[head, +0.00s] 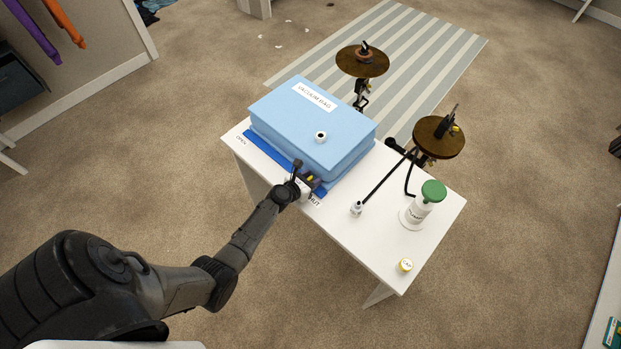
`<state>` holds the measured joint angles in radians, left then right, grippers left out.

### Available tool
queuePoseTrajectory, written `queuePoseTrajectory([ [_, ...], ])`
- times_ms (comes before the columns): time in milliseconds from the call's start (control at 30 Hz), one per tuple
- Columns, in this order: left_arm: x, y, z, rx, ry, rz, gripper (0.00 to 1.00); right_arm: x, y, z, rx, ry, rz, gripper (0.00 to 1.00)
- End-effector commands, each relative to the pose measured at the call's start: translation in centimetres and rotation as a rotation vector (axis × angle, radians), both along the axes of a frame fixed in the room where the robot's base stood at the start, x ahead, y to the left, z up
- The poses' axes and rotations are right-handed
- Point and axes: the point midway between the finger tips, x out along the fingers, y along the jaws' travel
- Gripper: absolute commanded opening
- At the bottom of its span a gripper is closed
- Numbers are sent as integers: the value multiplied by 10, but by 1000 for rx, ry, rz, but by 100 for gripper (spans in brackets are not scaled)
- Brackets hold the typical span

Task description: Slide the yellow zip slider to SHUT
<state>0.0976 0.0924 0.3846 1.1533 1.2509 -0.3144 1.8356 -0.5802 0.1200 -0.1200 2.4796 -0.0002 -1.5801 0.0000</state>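A light blue vacuum bag (325,115) lies on the white table, on a darker blue strip along its front edge. A small patch of yellow, seemingly the zip slider (310,179), shows at the near right end of that edge, close to the SHUT label (315,202). The OPEN label (241,140) is at the far left end. My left gripper (306,178) is at the slider, coming from the front left. It hides most of the slider, and I cannot tell whether its fingers are closed on it. My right gripper is not in view.
The white table (385,245) also bears a white bottle with a green lid (433,192), a yellow-rimmed cap (405,265) and a small white piece (356,209) by a black rod. Two brown discs on stands (362,61) (438,137) rise behind. The table's front right is mostly clear.

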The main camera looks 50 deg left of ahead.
Motion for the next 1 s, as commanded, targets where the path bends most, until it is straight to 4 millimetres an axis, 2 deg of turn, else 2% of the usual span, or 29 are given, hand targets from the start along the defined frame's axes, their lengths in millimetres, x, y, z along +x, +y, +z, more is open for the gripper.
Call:
queuePoseTrajectory([
  [233,-3,1,1,0,2,1,43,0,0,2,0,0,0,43],
  [367,-15,-1,7,1,2,2,43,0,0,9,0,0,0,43],
  [800,-92,-8,38,0,2,1,43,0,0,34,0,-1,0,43],
  [1000,-116,-9,48,0,1,1,43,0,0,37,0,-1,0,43],
])
